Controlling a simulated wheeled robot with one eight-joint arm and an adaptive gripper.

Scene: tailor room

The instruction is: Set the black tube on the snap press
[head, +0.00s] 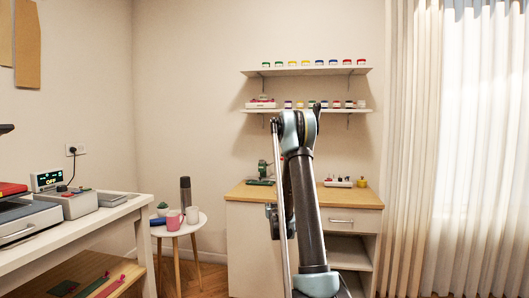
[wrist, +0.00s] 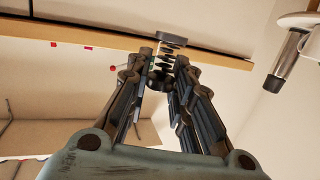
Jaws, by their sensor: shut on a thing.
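In the head view, a dark green machine, apparently the snap press (head: 262,172), stands on the wooden-topped cabinet (head: 240,193), left of my arm. My gripper is mostly hidden behind my arm there.
A small red-and-white item (head: 338,182) and a yellow-topped item (head: 361,182) sit on the cabinet's right. Shelves (head: 305,71) with jars hang above. A white workbench (head: 110,215) stands left.

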